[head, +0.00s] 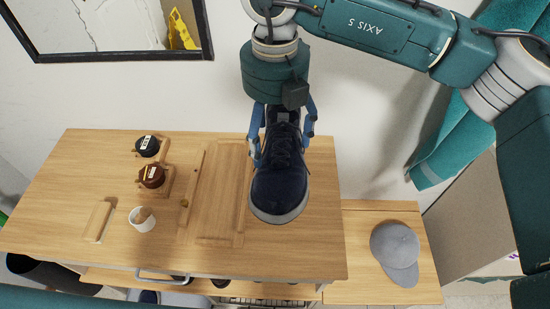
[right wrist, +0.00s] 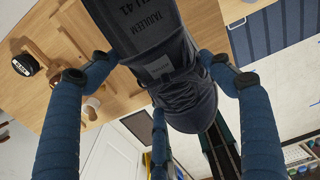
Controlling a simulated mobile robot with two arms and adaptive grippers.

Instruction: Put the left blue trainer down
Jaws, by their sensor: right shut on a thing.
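The blue trainer (head: 279,178) is dark navy with a pale sole. In the head view it hangs toe toward me over the right part of the wooden cabinet top (head: 320,245). My right gripper (head: 283,140) is shut on its heel end from above. I cannot tell how high the trainer is above the top. My left gripper is not in view. I see no second blue trainer clearly; a dark blue shoe part (head: 147,297) shows below the cabinet top.
Shoe polish tins (head: 151,177) (head: 147,146), a white cup (head: 142,219) and a brush (head: 99,221) stand on the left of the top. A grey cap (head: 395,253) lies on the lower bench at right.

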